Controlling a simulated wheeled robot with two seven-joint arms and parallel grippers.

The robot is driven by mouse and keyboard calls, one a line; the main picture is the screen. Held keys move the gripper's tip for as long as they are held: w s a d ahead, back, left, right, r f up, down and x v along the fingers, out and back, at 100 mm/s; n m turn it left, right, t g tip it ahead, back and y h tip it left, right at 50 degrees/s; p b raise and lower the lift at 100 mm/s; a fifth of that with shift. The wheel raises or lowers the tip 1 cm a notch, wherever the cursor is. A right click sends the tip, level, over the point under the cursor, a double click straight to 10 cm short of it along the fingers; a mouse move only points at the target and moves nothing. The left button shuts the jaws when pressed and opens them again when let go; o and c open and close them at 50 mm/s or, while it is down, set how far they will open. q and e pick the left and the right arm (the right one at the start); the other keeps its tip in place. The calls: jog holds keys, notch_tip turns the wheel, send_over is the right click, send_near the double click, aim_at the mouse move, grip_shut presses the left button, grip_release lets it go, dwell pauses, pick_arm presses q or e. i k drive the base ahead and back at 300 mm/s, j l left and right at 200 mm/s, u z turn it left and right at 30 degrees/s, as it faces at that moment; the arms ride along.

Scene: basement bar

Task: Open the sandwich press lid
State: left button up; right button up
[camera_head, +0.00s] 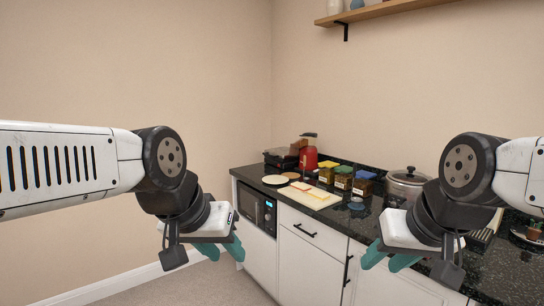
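The sandwich press appears to be the dark, low appliance (279,159) at the far left end of the black countertop. It is small in the head view, and its lid looks down, though the detail is hard to make out. My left gripper (222,249) hangs in front of the counter's left end, well short of the press. Its teal fingers are apart and empty. My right gripper (388,260) is in front of the white cabinets, farther right from the press. Its teal fingers are also apart and empty.
Near the press are a red appliance (308,159), a plate (275,180), a cutting board (312,198) with yellow and red food, and several jars with coloured lids (343,178). A metal pot (406,187) stands to the right. A microwave (256,209) sits below the countertop (343,216).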

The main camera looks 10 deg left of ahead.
aim_at(281, 154)
jog(key=i+j+u, duration=0.1)
jog(key=i+j, duration=0.25)
jog(key=i, duration=0.35)
jog(key=i+j+u, duration=0.1)
jog(key=i+j, duration=0.15)
jog(key=i, duration=0.5)
jog(key=i+j, duration=0.2)
jog(key=i, duration=0.5)
jog(key=i+j+u, duration=0.15)
jog(key=i, duration=0.6)
jog(key=i+j+u, duration=0.1)
jog(key=i, duration=0.6)
jog(key=j, duration=0.1)
